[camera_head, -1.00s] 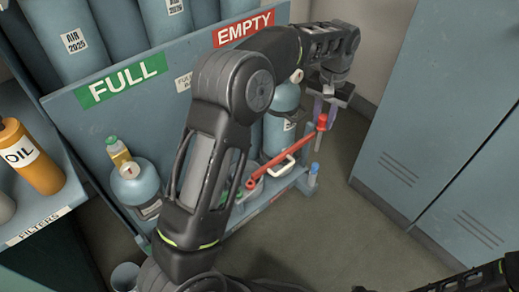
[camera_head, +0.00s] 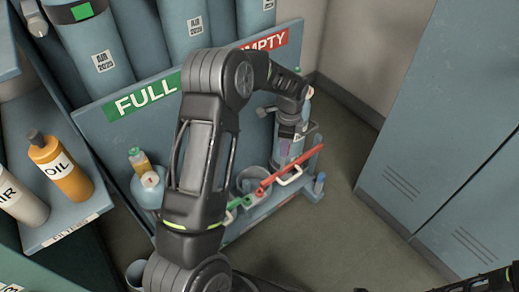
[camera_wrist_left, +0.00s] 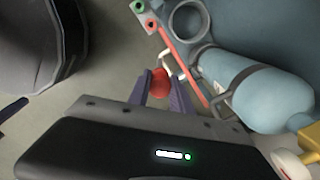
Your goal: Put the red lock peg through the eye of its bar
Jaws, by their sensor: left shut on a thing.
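My left gripper (camera_head: 285,146) is in front of the rack's right end in the head view. In the left wrist view, its two purple fingers are shut on the round red head of the lock peg (camera_wrist_left: 160,84). The peg's shaft is hidden there, and I cannot make out the peg in the head view. The red bar (camera_head: 292,168) slants up to the right along the rack's front. It also shows in the left wrist view (camera_wrist_left: 184,63), just beyond the peg. The eye is not clear, and the peg looks apart from the bar.
Beside the gripper, a blue cylinder (camera_wrist_left: 272,98) lies close in the left wrist view. An empty round holder (camera_wrist_left: 190,20) and a white handle (camera_head: 290,176) are near the bar. Blue lockers (camera_head: 440,130) stand right, with clear floor (camera_head: 325,230) between.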

